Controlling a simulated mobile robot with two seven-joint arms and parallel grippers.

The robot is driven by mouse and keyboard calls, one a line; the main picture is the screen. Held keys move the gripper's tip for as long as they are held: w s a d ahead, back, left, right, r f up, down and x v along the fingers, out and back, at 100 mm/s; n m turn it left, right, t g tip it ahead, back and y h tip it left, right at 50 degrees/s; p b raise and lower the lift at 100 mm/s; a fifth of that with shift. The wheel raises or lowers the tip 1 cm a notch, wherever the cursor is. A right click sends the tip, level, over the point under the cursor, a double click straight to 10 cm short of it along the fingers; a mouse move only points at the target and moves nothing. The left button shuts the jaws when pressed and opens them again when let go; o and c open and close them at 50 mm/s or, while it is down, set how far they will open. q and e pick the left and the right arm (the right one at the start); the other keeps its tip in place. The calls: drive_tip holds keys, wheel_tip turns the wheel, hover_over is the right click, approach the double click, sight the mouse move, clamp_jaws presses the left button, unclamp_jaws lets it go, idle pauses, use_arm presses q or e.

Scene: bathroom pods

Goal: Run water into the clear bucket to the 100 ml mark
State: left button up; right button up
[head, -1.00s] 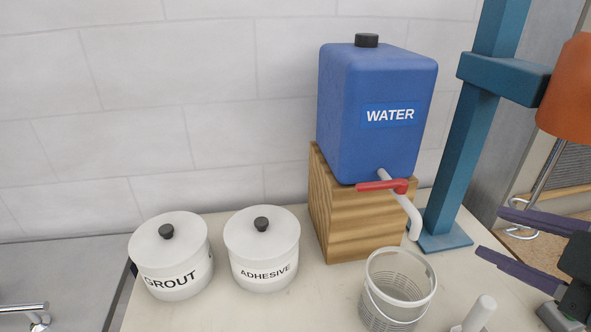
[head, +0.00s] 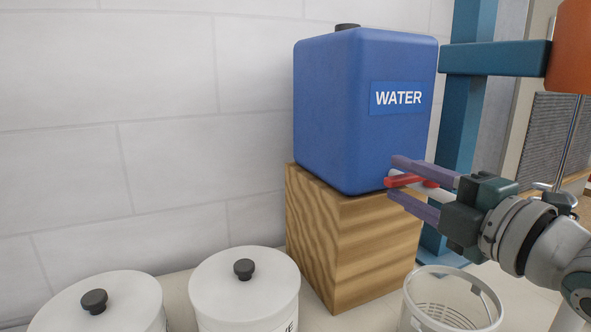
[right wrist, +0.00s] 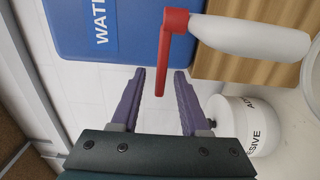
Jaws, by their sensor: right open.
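The blue water tank (head: 340,120) stands on a wooden block (head: 350,245). Its red tap lever (head: 402,181) shows at the lower front, partly behind my right gripper. My right gripper (head: 396,180) is open, with its purple fingers above and below the lever in the head view. In the right wrist view the lever (right wrist: 163,65) reaches between the finger tips, nearer the right finger; contact cannot be told. The white spout (right wrist: 250,38) shows there too. The clear bucket (head: 418,318) stands on the counter below the gripper, its lower part cut off. My left gripper is not in view.
Two white lidded pots, one (head: 245,295) labelled adhesive in the wrist view and another (head: 100,305), stand at the front left. A blue-green post (head: 462,130) with an orange part (head: 570,50) rises behind my right arm.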

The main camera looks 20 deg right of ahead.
drive_tip(key=w, duration=0.4)
drive_tip(key=shift+w+a, duration=0.2)
drive_tip(key=shift+a, duration=0.05)
clamp_jaws()
idle(1.3)
